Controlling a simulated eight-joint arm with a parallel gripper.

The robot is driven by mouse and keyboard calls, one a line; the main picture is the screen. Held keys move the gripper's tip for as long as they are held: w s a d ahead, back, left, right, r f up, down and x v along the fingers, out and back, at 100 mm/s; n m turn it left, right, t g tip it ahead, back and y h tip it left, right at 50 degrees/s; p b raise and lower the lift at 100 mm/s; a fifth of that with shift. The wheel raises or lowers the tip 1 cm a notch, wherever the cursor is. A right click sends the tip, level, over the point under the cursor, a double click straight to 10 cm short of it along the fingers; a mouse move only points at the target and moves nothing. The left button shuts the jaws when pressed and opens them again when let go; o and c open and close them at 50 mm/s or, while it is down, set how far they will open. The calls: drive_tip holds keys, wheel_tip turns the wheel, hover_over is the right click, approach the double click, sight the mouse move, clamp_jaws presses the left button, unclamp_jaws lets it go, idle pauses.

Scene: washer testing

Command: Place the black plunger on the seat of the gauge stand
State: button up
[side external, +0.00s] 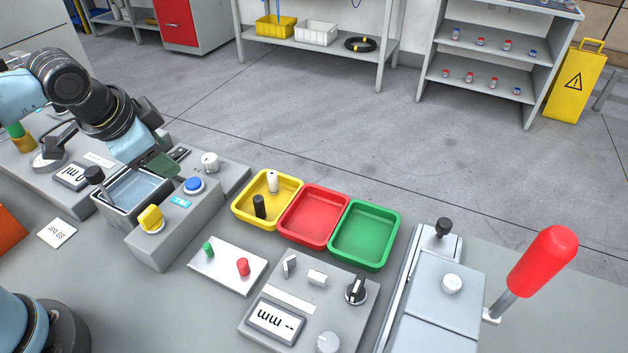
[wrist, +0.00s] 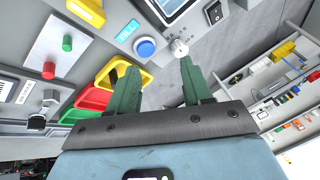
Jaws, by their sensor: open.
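The black plunger appears to be the short black cylinder (side external: 259,206) standing upright in the yellow tray (side external: 236,211), beside a white one (side external: 272,182). In the wrist view, the yellow tray (wrist: 143,78) is partly hidden behind a finger. The gauge stand appears to be the grey unit with a "0 mm" display (side external: 72,177) at the left. A round grey disc (side external: 46,163), apparently its seat, shows no plunger on it. My gripper (side external: 168,163) is open and empty, above the blue-button box and left of the yellow tray; its green fingers (wrist: 158,75) stand apart.
Red (side external: 312,216) and green (side external: 364,235) trays adjoin the yellow one and look empty. The water basin (side external: 132,192), blue button (side external: 194,186) and white knob (side external: 209,162) are near my gripper. A red-handled lever (side external: 543,261) rises at the right.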

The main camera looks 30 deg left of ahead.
drive_tip(key=n, duration=0.1)
drive_tip(key=s+a+n+t, duration=0.1)
drive_tip(key=n, duration=0.1)
drive_tip(key=a+n+h, duration=0.1)
drive_tip(key=shift+s+r+n+t, duration=0.15)
drive_tip(key=shift+s+n+t, duration=0.15)
drive_tip(key=shift+s+n, duration=0.1)
drive_tip(key=shift+a+n, duration=0.15)
drive_tip(key=shift+n, duration=0.25)
drive_tip(key=c, duration=0.3)
drive_tip(key=m+g+h, duration=0.3)
drive_tip(key=m, duration=0.4)
approach(256, 199)
drive_tip(key=shift+x, duration=4.6)
